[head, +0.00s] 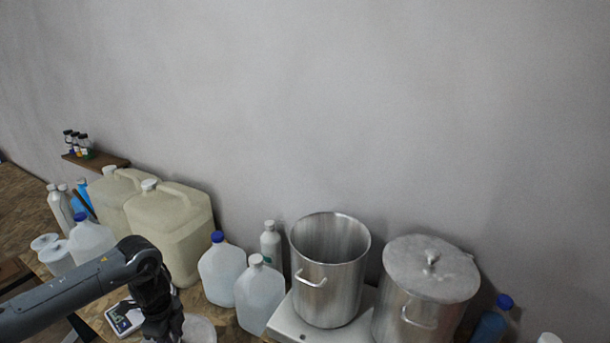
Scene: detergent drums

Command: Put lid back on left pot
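The left pot (328,275) is a tall steel pot, upright and open at the top, with its empty-looking inside showing. The right pot (408,316) stands beside it with a grey metal lid (432,267) and knob on top. My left gripper (163,330) points down at the bottom edge, well left of the left pot. A pale round object (199,329) lies beside it, partly cut off; I cannot tell if it is a lid or if the gripper touches it. The finger opening is hidden. My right gripper is out of view.
The left pot rests on a pale hot plate or scale (293,324). Translucent jugs (221,268) and (259,296) stand between my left gripper and the pots. Large beige canisters (172,232) stand behind the arm. A small scale (124,317) lies near the gripper. A grey wall closes the back.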

